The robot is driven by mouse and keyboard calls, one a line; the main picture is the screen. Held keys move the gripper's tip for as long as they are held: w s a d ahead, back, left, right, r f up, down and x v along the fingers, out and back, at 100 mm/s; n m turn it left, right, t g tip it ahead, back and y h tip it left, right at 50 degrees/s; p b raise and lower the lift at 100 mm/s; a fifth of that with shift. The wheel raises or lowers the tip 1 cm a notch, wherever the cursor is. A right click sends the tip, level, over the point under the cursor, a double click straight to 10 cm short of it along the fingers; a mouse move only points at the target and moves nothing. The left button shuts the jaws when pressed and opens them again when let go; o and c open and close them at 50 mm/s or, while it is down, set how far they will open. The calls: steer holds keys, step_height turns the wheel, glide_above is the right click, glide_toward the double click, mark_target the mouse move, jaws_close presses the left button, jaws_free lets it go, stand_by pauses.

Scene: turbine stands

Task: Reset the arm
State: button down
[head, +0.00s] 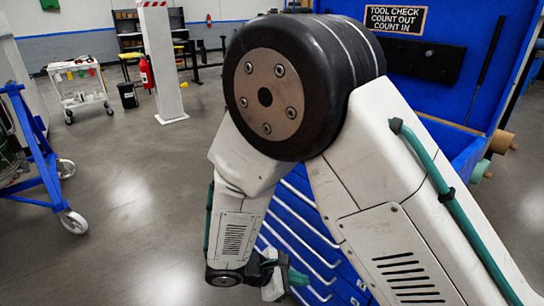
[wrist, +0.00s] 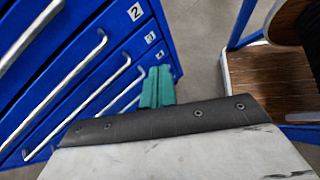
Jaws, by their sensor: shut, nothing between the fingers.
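My arm fills the middle and right of the head view, bent at a large black joint, with its forearm hanging down. My gripper (head: 297,278) is low in the head view, in front of the blue drawer cabinet (head: 345,272), partly hidden by my wrist. In the wrist view, the teal fingers of my gripper (wrist: 157,88) are together with nothing between them. They point past the cabinet's drawer fronts (wrist: 95,22), which are numbered 2, 3 and 4 and have silver bar handles. Whether the fingers touch the cabinet I cannot tell.
A blue wheeled frame (head: 40,150) stands at the left. Behind it are a white cart (head: 83,98), a fire extinguisher (head: 146,72) and a white post (head: 161,62). Grey floor (head: 130,210) is clear at left. A brown wooden surface (wrist: 268,84) lies right in the wrist view.

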steer(key=s+d+r+m+y, duration=0.3)
steer(key=s+d+r+m, duration=0.2)
steer(key=r, duration=0.4)
steer(key=s+d+r+m+y, duration=0.4)
steer(key=d+r+m, duration=0.3)
steer(key=r, duration=0.3)
steer(key=s+d+r+m+y, duration=0.3)
steer(key=s+d+r+m, duration=0.4)
steer(key=r, duration=0.3)
steer(key=shift+d+r+g+y, duration=0.2)
steer(key=shift+d+g+y, duration=0.2)
steer(key=shift+d, duration=0.1)
